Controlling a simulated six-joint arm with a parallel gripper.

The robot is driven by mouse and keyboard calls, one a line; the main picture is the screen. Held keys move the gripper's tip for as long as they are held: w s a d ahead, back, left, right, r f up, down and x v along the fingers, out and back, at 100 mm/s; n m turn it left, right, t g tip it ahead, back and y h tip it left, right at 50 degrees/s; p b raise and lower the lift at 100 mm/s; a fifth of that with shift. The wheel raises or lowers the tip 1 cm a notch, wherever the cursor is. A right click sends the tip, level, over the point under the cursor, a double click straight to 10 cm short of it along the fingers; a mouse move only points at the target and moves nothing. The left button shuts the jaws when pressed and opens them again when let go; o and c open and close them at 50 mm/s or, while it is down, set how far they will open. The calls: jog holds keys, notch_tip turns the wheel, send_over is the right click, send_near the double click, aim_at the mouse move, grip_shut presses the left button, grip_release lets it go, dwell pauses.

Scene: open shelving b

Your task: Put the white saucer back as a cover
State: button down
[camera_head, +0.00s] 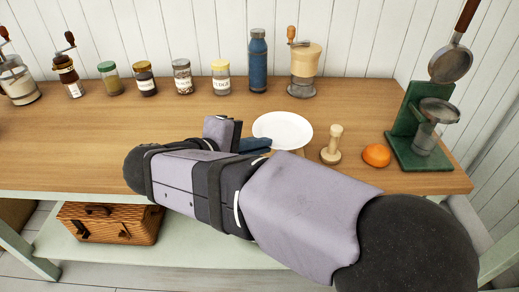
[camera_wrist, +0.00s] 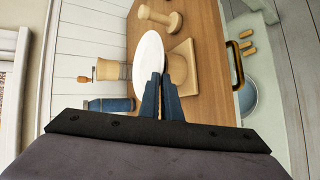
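The white saucer (camera_head: 282,129) is near the middle of the counter in the head view, roughly level, face up. A tan wooden thing (camera_wrist: 186,62) stands just beneath the saucer, mostly hidden in the head view. I cannot tell whether the saucer touches it.
A wooden tamper (camera_head: 331,148), an orange (camera_head: 376,155) and a green stand (camera_head: 415,150) are to the right. A grinder (camera_head: 304,70), a blue bottle (camera_head: 258,62) and several jars line the back. The counter's left front (camera_head: 60,150) is clear. A wicker basket (camera_head: 110,222) sits below.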

jog(key=shift+f, duration=0.4)
jog(key=shift+f, duration=0.2)
jog(key=c, duration=2)
grip_release()
jog(key=shift+r, duration=0.1)
jog(key=shift+r, duration=0.2)
jog(key=p+v, duration=0.1)
jog(key=v, duration=1.1)
jog(key=shift+p, duration=0.35)
